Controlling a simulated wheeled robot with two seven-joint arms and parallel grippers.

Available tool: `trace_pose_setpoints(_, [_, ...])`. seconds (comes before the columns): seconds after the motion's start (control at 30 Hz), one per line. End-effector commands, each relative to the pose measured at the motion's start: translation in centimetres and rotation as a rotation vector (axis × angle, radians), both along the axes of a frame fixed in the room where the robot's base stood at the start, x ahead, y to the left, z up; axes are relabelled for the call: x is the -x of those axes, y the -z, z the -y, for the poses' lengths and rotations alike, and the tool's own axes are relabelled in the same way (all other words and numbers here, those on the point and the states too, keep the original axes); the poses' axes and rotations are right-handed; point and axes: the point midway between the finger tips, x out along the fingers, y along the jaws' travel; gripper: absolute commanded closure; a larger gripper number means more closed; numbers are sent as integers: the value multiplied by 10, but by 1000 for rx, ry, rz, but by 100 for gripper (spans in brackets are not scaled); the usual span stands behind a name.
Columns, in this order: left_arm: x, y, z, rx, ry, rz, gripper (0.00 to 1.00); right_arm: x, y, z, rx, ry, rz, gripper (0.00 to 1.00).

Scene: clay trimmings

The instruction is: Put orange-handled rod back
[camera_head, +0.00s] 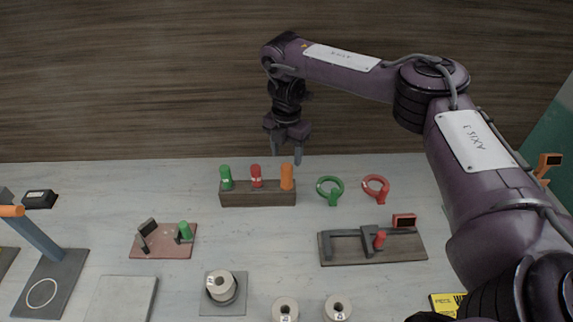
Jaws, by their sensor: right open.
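The orange-handled rod (287,177) stands upright in the right end of a dark wooden block (257,199). A green-handled rod (226,177) and a red-handled rod (257,176) stand in the same block to its left. My right gripper (285,153) points down, open and empty, just above and behind the orange handle. It looks apart from the handle, though the exact depth gap is hard to tell. My left gripper does not show.
A green ring (330,189) and a red ring (376,188) stand right of the block. A dark fixture board (400,253) lies front right, a reddish board (150,252) front left. White spools (337,308) sit near the front. A blue-grey post (38,242) rises at left.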

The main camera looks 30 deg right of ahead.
Motion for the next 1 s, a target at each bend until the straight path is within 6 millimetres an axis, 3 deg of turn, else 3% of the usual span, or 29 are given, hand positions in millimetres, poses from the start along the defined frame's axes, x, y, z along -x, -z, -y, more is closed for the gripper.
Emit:
trace_pose_setpoints(0.1, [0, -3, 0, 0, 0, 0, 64, -1, -20, 0, 2, -2, 2, 48])
trace_pose_setpoints(0.27, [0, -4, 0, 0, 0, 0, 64, 0, -31, 0, 1, 0, 0, 48])
trace_pose_setpoints(1.0, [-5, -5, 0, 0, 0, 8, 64, 0, -32, 0, 0, 0, -1, 48])
